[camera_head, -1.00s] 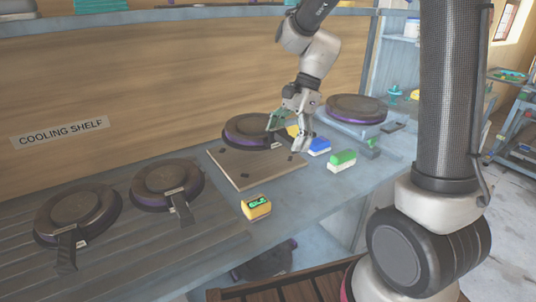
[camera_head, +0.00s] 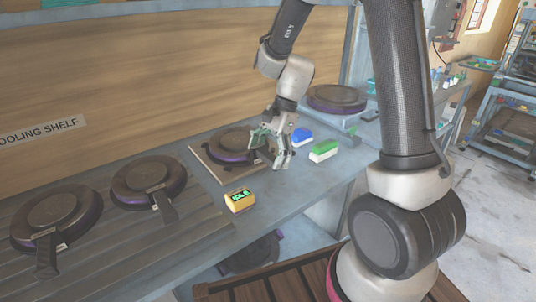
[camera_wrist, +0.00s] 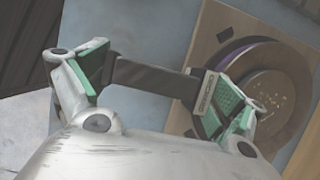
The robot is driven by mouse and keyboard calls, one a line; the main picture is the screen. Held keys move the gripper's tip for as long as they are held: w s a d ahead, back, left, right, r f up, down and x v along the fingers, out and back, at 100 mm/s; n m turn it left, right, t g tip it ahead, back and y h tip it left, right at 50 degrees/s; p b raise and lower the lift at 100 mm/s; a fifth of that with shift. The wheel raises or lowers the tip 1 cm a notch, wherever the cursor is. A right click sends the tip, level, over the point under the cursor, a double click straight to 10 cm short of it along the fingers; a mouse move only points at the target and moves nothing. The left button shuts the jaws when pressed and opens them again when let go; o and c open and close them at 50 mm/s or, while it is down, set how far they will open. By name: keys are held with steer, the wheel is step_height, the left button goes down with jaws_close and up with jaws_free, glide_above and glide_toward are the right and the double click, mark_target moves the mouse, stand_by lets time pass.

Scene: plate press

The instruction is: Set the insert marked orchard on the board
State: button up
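A round dark insert with a purple rim (camera_head: 232,142) lies on the light wooden board (camera_head: 207,167). In the wrist view the board (camera_wrist: 207,35) is at the right with the round insert (camera_wrist: 285,97) on it. The insert's dark handle (camera_wrist: 155,78) points left, with a small pale label (camera_wrist: 207,92) at its inner end; I cannot read the label. My gripper (camera_head: 272,148) is over the handle. In the wrist view my gripper (camera_wrist: 157,85) has its green pads wide apart, one near each end of the handle. It looks open.
Two more dark inserts (camera_head: 148,182) (camera_head: 57,218) lie on the ribbed cooling shelf at the left.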

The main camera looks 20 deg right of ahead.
stand_by(0.3)
steer(key=v, duration=1.3)
steer(key=s+d+r+n+t+h, duration=0.2)
steer(key=s+d+n, duration=0.3)
steer(key=s, duration=0.5)
steer(key=s+d+r+n+t+h, duration=0.2)
steer(key=s+d+r+n+t, duration=0.1)
steer(key=s+n, duration=0.6)
steer(key=shift+s+d+r+t, duration=0.4)
steer(key=shift+s+d+r, duration=0.3)
steer(key=shift+d, duration=0.3)
